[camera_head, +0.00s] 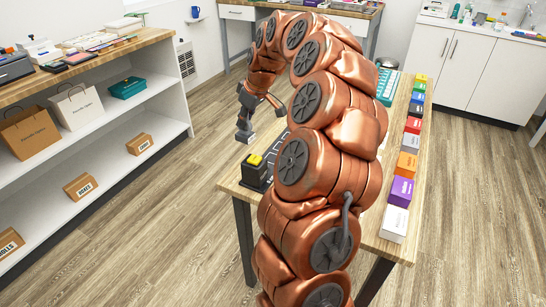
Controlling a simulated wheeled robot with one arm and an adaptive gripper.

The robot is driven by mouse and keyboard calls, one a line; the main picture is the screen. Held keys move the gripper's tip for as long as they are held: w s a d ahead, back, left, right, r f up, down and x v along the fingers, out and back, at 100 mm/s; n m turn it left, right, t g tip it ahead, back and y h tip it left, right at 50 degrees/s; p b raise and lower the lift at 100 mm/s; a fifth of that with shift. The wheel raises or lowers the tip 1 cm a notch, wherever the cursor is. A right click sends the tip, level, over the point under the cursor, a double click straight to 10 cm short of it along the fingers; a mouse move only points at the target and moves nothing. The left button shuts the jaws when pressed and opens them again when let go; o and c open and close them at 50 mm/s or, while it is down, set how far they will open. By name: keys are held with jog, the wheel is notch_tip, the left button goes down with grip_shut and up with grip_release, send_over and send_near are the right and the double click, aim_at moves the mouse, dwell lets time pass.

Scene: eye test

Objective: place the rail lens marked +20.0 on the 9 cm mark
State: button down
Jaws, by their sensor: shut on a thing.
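My gripper (246,122) hangs from my copper arm over the left edge of the wooden table. It is shut on a small grey thing, too small here to identify or to read any mark on. A dark strip with pale lines (276,148) lies on the table, mostly hidden behind my arm; I cannot tell if it is the rail. No 9 cm mark and no +20.0 label can be read. A black block with a yellow top (256,172) stands at the table's near left corner, below and apart from my gripper.
Several coloured boxes (408,165) line the table's right edge. A teal rack (388,86) stands at the far end. My arm covers the table's middle. A shelf unit (150,115) with bags and cartons stands left; clear floor (205,190) lies between it and the table.

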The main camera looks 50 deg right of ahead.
jog(key=s+d, duration=0.5)
jog(key=d, duration=0.2)
jog(key=shift+n, duration=0.4)
jog(key=shift+d+f+p, duration=0.15)
jog(key=shift+f+p, duration=0.75)
jog(key=shift+f, duration=3.65)
jog(key=shift+f, duration=0.2)
jog(key=c, duration=1.2)
grip_release()
